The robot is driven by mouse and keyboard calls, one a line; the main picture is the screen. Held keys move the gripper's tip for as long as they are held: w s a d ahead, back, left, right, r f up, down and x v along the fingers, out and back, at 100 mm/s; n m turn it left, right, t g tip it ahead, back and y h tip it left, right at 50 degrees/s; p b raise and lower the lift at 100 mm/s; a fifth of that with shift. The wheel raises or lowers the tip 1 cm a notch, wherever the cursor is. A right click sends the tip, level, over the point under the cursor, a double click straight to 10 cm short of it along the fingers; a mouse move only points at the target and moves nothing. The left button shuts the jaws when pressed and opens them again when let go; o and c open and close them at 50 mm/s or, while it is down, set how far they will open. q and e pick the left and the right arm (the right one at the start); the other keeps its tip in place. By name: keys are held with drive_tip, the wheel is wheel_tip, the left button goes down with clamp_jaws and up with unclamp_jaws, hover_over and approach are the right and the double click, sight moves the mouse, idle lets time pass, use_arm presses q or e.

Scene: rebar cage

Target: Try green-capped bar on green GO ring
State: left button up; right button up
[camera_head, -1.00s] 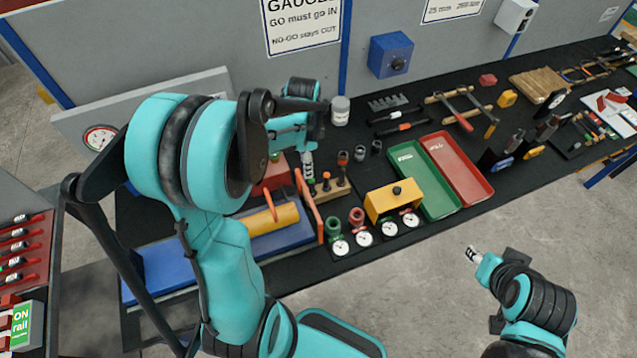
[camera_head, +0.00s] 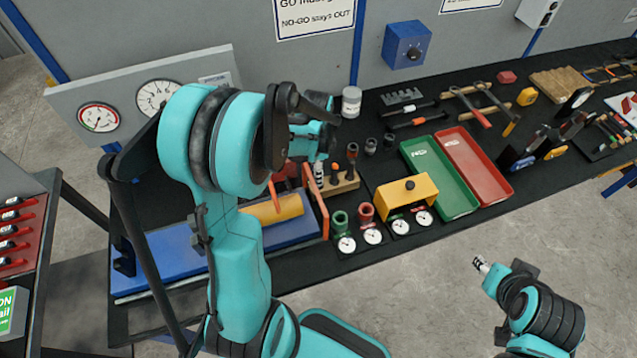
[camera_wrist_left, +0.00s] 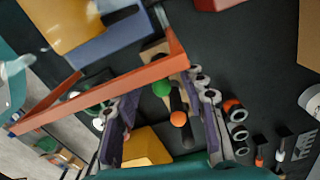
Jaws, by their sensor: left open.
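The green GO ring (camera_head: 340,222) stands at the front of the bench, beside a red ring (camera_head: 366,212). A wooden block (camera_head: 345,186) holding upright bars is just behind them. My left gripper (camera_head: 322,168) is over the block's left end, partly hidden by my arm. In the left wrist view a green cap (camera_wrist_left: 161,88) lies between the two spread fingers of my left gripper (camera_wrist_left: 160,92), with no finger seen closed on it. An orange-capped bar (camera_wrist_left: 178,118) is close beside it. My right gripper (camera_head: 480,264) is off the bench's front edge; its fingers are too small to read.
A blue base (camera_head: 180,262) lies left.

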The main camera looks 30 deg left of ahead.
use_arm(q)
drive_tip(key=f, duration=0.2)
drive_tip(key=f+b, duration=0.1)
drive_tip(key=f, duration=0.1)
drive_tip(key=shift+w+d+f, duration=0.1)
drive_tip(key=shift+w+d, duration=0.1)
drive_tip(key=shift+w, duration=0.05)
use_arm(e)
drive_tip(key=shift+f, duration=0.6)
use_arm(q)
clamp_jaws()
